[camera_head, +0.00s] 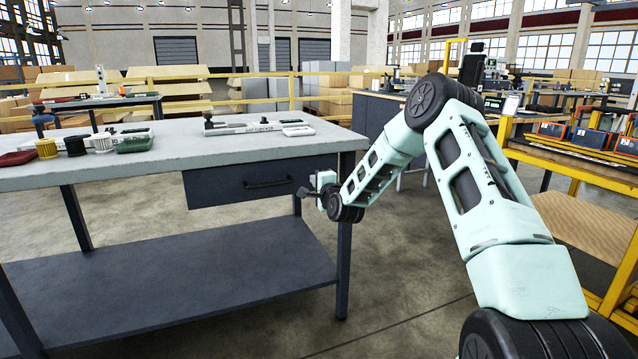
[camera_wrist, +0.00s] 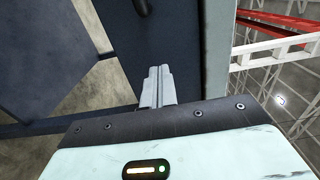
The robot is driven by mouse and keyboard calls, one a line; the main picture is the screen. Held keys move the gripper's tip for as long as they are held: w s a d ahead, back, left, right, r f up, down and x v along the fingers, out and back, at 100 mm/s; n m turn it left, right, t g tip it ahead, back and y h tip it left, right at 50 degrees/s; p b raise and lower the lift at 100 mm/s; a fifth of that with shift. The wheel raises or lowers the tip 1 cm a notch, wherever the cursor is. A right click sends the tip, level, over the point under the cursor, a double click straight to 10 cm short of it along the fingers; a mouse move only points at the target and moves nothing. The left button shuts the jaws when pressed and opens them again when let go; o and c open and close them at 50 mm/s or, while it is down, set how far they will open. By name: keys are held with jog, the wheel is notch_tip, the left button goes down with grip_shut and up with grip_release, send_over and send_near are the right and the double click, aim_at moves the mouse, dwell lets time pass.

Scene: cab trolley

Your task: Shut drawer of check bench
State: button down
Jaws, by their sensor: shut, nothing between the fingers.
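The check bench (camera_head: 230,139) has a grey top and dark legs, at the left and centre of the head view. Its dark drawer (camera_head: 225,187) hangs under the top at the right end, with a black bar handle (camera_head: 268,183) on its front. How far the drawer stands out is hard to tell. My gripper (camera_head: 302,192) is to the right of the handle, near the drawer front's right end. In the wrist view my gripper's fingers (camera_wrist: 157,85) are together and empty, with a dark panel beyond them. I cannot tell whether they touch it.
On the bench top lie yellow and black spools (camera_head: 75,146), a dark green item (camera_head: 134,144) and a labelled tool (camera_head: 245,128). A lower shelf (camera_head: 170,285) spans the legs. A yellow-framed rack (camera_head: 580,170) stands at the right. The floor before the bench is clear.

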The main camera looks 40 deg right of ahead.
jog(key=p+v, duration=0.1)
jog(key=v, duration=0.9)
jog(key=shift+s, duration=0.3)
jog(key=s+a+n+g+y, duration=0.1)
jog(key=a+n+g+y, duration=0.55)
jog(key=a, duration=1.45)
jog(key=s+a+n+g+y, duration=0.2)
jog(key=s+a+n+g, duration=0.5)
jog(key=s+a+n, duration=1.25)
jog(key=s+d+r+n+g+h, duration=0.1)
jog(key=s+r+n+g+h, duration=0.2)
jog(key=s, duration=1.7)
notch_tip(320, 180, up, 24)
jog(key=p, duration=2.5)
jog(key=shift+f+g, duration=0.15)
jog(key=shift+g, duration=0.3)
